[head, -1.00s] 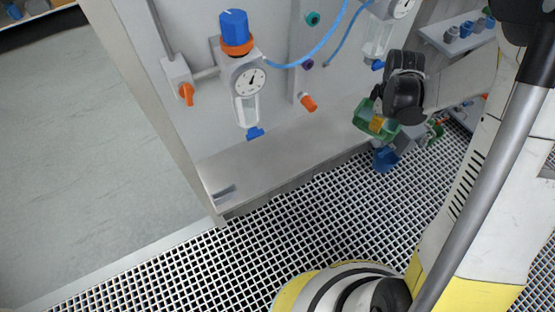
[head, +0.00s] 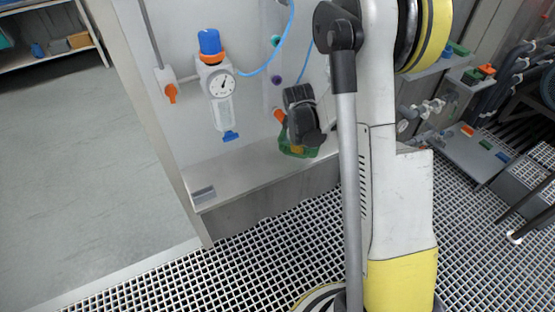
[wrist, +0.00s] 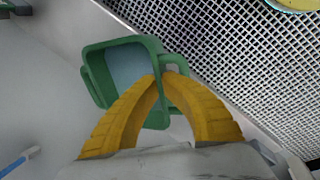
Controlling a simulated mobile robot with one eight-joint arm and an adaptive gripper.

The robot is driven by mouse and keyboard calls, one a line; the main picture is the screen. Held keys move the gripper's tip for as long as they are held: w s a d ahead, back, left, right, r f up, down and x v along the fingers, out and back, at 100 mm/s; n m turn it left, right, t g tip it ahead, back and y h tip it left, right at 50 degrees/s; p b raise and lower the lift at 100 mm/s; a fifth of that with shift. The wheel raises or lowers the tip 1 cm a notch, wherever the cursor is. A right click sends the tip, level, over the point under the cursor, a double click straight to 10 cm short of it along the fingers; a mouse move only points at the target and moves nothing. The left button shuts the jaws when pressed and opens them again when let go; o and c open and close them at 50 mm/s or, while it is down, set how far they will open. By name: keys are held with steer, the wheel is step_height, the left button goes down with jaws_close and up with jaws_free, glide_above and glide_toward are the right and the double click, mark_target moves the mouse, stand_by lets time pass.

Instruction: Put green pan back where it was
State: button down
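The green pan (head: 297,151) hangs under my gripper (head: 304,138) in the head view, in front of the white panel and close to the ledge below it. I cannot tell whether it touches the ledge. In the wrist view the green pan (wrist: 97,72) is an open rectangular tub with a grey-blue inside and loop handles at its sides. The yellow fingers of my gripper (wrist: 162,82) close together at its rim, beside one handle. My gripper is shut on the pan. The fingertips are partly hidden against the rim.
A gauge regulator with a blue knob (head: 209,42) and an orange valve handle (head: 171,93) are on the panel left of my gripper. A blue hose (head: 270,66) hangs nearby. Grated floor (head: 270,245) lies in front.

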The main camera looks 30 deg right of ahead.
mark_target(281, 148)
steer(key=w+a+f, duration=0.1)
steer(key=w, duration=0.1)
steer(key=w+a+f+b, duration=0.1)
steer(key=w+f, duration=0.1)
steer(key=w+a+f+b, duration=0.1)
steer(key=w, duration=0.1)
steer(key=shift+a+f, duration=0.15)
steer(key=shift+a, duration=0.25)
step_height(281, 148, down, 4)
steer(key=shift+f+b, duration=0.1)
steer(key=shift+b, duration=1.05)
steer(key=c, duration=1.6)
jaws_free()
steer(key=shift+r, duration=0.25)
